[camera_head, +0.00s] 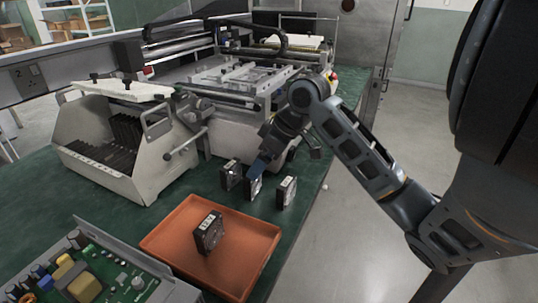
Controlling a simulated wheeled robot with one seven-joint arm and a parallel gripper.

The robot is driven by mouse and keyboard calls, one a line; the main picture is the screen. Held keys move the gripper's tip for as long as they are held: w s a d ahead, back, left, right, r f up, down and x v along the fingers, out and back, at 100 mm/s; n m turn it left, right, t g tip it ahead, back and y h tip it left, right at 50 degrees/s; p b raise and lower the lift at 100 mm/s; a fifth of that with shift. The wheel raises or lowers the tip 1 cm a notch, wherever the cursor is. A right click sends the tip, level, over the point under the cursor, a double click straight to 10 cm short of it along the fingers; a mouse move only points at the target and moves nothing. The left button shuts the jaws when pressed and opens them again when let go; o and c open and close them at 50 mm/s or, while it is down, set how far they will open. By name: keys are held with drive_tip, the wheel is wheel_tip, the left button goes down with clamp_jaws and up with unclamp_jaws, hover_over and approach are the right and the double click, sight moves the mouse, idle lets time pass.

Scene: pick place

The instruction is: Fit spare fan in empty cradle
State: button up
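A dark, square fan-like unit (208,233) stands upright in an orange tray (169,222). Three similar dark units stand on the green table behind the tray: a left one (230,176), a middle one (255,188) and a right one (287,193). My gripper (257,169) reaches down from the right, its blue tip at the top of the middle unit. I cannot tell whether it touches or grips that unit. I cannot make out which thing is the empty cradle.
An open metal chassis with a green circuit board (113,271) lies at front left. A white metal bin with dark slots (147,175) stands at left. A large machine (233,127) fills the back of the table (50,213). The table's right edge borders open floor.

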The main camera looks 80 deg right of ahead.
drive_tip(key=shift+b+x, duration=1.85)
drive_tip(key=shift+x, duration=1)
drive_tip(key=shift+c, duration=0.2)
drive_tip(key=c, duration=0.7)
drive_tip(key=shift+r, duration=0.2)
drive_tip(key=shift+r+p, duration=1.5)
drive_tip(key=shift+r, duration=0.6)
